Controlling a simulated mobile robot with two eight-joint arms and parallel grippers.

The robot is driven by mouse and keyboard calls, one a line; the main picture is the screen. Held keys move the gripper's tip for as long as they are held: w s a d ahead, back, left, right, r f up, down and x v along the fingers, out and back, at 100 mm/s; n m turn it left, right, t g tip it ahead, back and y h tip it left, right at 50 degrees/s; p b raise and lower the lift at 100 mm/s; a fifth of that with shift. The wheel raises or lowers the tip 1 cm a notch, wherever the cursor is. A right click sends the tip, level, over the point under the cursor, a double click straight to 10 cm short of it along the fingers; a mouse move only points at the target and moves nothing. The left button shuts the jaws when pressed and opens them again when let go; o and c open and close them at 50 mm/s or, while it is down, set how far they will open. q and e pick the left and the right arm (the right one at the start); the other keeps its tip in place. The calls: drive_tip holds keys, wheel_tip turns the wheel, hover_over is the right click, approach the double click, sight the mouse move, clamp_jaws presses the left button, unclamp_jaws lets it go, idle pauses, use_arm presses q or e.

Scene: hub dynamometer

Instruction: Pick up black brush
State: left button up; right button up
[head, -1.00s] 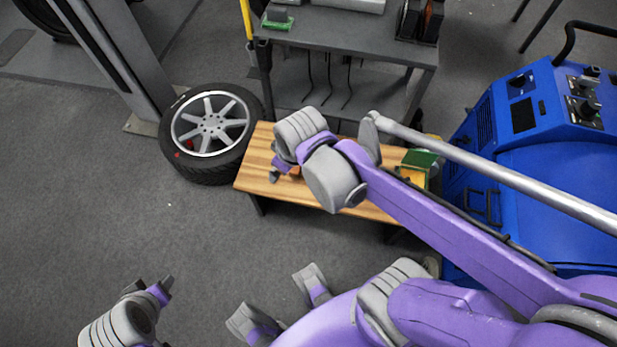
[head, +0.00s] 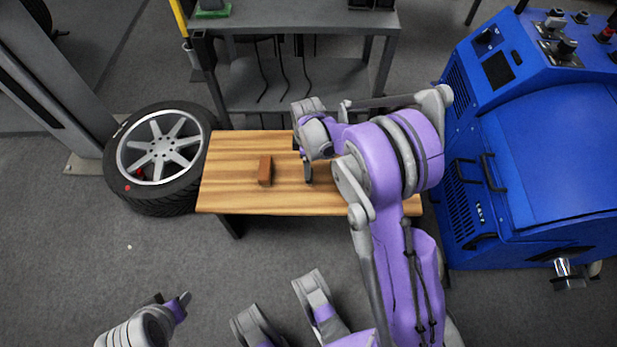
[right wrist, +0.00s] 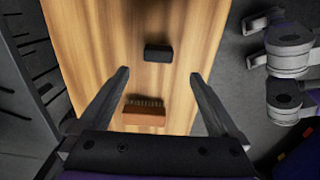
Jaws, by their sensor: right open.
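The black brush (right wrist: 158,53) lies on the wooden bench in the right wrist view, a plain dark block with no bristles visible. It lies ahead of my right gripper (right wrist: 160,74), which is open and empty, its two fingers spread to either side. In the head view my right gripper (head: 304,160) is over the middle of the bench. I cannot clearly tell the black brush from the dark fingers there. My left gripper (head: 171,297) is open and empty, low at the left, over the floor.
A brown brush (head: 265,170) lies on the bench (head: 228,185), left of my right gripper; its bristles show in the right wrist view (right wrist: 143,117). A wheel (head: 160,150) is left of the bench, a grey cart (head: 290,22) behind, a blue machine (head: 550,150) right.

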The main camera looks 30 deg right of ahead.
wheel_tip(320, 180, down, 3)
drive_tip(key=shift+r, duration=0.1)
drive_tip(key=f, duration=0.1)
drive_tip(key=f+b, duration=0.1)
drive_tip(key=f, duration=0.1)
drive_tip(key=f+b, duration=0.1)
drive_tip(key=f, duration=0.1)
drive_tip(key=shift+d+f, duration=0.15)
drive_tip(key=shift+d, duration=0.2)
drive_tip(key=c, duration=1.4)
wheel_tip(320, 180, up, 10)
drive_tip(key=p, duration=0.2)
drive_tip(key=shift+p, duration=0.3)
drive_tip(key=shift+c, duration=0.2)
drive_tip(key=o, duration=0.7)
drive_tip(key=c, duration=0.5)
